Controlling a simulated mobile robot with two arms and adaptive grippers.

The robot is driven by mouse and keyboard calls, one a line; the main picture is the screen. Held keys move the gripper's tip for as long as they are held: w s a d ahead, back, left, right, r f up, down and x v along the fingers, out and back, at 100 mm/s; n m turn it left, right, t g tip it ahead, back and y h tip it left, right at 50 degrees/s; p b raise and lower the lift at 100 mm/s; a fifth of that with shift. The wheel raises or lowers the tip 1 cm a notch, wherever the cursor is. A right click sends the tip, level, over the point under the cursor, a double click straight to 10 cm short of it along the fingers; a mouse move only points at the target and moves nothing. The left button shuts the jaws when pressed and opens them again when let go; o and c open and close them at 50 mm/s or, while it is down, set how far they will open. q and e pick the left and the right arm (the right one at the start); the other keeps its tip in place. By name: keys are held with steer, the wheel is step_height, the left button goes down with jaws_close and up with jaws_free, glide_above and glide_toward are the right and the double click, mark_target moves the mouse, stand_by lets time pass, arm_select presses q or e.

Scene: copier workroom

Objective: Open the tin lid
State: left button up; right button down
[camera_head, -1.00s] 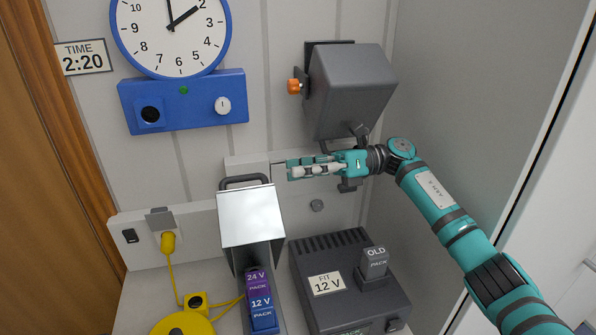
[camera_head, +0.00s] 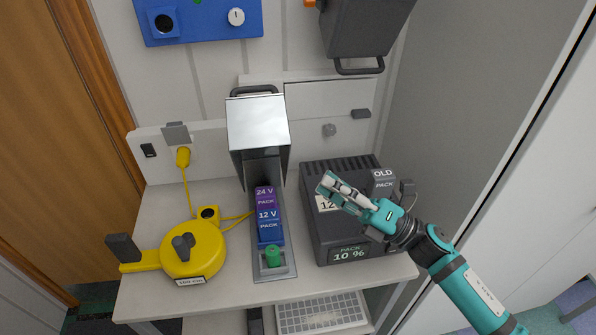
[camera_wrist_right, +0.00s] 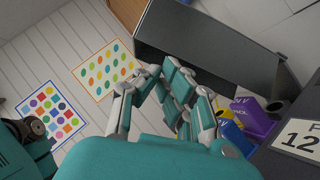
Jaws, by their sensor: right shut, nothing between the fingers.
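The silver lid (camera_head: 258,122) stands raised over the back of a narrow grey tin (camera_head: 283,266), with a dark handle at its top rear. The tin's front is uncovered. A purple 24 V pack (camera_head: 265,196), a blue 12 V pack (camera_head: 270,230) and a green knob-like piece (camera_head: 273,257) show there. My right gripper (camera_head: 328,183) is right of the tin, above the dark charger, apart from the lid. It is shut and empty; its fingers also show in the right wrist view (camera_wrist_right: 160,75). My left gripper is out of view.
The dark charger (camera_head: 333,230) stands right of the tin with an OLD pack (camera_head: 383,182) in it. A yellow cord reel (camera_head: 193,252) lies left. A dark grey box (camera_head: 365,25) hangs above. Bare bench shows at the front left.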

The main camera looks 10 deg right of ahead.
steer(key=s+f+m+t+h, duration=0.1)
steer(key=s+m+t+h, duration=0.15)
steer(key=s, duration=0.55)
steer(key=m+p, duration=0.1)
steer(key=p, duration=0.3)
glide_toward(260, 144)
step_height(260, 144, down, 2)
steer(key=a, duration=0.2)
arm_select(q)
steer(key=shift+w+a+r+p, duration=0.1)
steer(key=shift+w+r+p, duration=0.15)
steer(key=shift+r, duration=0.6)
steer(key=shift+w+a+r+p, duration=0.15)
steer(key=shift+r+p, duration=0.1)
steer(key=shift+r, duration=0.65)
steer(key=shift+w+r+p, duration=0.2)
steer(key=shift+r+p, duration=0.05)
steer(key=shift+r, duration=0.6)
arm_select(e)
steer(key=shift+w+d+r, duration=0.15)
steer(key=shift+w+r, duration=0.05)
steer(key=shift+w, duration=0.75)
steer(key=shift+w+d+r, duration=0.1)
steer(key=shift+w+r, duration=0.1)
steer(key=shift+w, duration=0.75)
